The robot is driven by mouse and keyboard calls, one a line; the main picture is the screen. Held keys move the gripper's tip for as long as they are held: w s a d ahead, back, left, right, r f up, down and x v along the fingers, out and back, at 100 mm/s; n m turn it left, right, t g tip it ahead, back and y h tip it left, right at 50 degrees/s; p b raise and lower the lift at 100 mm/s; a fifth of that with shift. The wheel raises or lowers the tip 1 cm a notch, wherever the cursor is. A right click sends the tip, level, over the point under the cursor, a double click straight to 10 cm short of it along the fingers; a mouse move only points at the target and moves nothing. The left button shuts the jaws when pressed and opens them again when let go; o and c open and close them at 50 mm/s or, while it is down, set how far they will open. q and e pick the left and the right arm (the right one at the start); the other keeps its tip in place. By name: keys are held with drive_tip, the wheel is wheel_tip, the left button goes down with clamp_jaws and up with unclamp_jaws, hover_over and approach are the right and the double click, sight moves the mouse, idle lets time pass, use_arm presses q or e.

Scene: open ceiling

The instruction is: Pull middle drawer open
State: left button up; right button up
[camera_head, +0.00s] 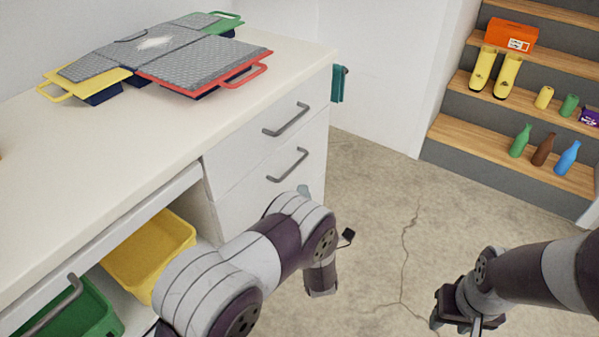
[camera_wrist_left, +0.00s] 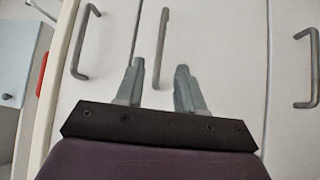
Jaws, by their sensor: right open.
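The white cabinet has a stack of drawers at its right end. The middle drawer (camera_head: 250,193) looks shut, with a grey bar handle (camera_head: 288,165). In the left wrist view the middle handle (camera_wrist_left: 162,45) runs between the fingers of my left gripper (camera_wrist_left: 160,68). The fingers are open, one on each side of the handle's near end; I cannot tell whether they touch it. In the head view a fingertip of my left gripper (camera_head: 303,190) shows just below that handle, the rest hidden by my arm. My right gripper (camera_head: 455,322) is open over the floor at bottom right, partly cut off.
The top drawer handle (camera_head: 286,120) is above; another handle (camera_wrist_left: 310,68) shows on the other side. A yellow bin (camera_head: 150,250) and green bin (camera_head: 75,310) sit below. The floor (camera_head: 375,200) is clear.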

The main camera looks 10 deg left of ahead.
use_arm(q)
drive_tip(key=b+x, duration=0.1)
drive_tip(key=x, duration=0.9)
drive_tip(key=shift+b, duration=0.4)
drive_tip(key=shift+f, duration=0.1)
clamp_jaws()
